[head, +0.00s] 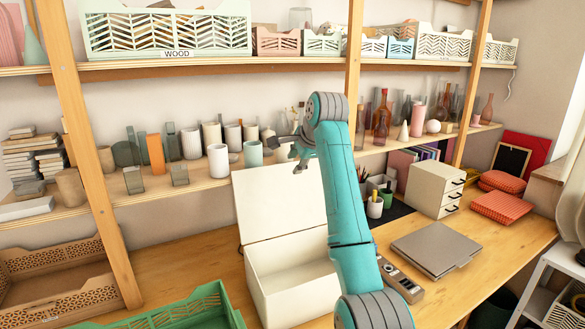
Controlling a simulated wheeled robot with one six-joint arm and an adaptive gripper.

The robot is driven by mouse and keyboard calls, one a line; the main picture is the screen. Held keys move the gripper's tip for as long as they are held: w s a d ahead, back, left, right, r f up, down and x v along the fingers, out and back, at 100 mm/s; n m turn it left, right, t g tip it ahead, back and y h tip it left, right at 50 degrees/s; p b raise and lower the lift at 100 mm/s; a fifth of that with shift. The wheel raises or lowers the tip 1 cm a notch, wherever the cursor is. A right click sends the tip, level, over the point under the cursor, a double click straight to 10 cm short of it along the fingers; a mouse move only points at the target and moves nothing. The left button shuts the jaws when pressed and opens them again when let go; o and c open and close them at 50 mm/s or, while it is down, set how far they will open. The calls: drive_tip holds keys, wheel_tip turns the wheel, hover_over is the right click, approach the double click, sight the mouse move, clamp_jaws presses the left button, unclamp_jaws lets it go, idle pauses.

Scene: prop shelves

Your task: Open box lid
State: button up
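A cream-white box (293,294) stands on the wooden table, close to my side. Its lid (275,203) is raised upright at the back edge, and part of the empty-looking inside shows. My gripper (288,157) is at the lid's top edge, in front of the shelf behind. It is small and partly covered by my teal arm, so I cannot tell whether its fingers are apart or touch the lid. My arm also hides the right side of the lid and box.
A green crate (222,309) stands left of the box, with a brown crate (58,302) beyond it. A grey flat case (436,248) and a white drawer unit (432,190) are on the right. Shelves of vases are behind.

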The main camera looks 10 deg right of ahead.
drive_tip(key=v, duration=0.7)
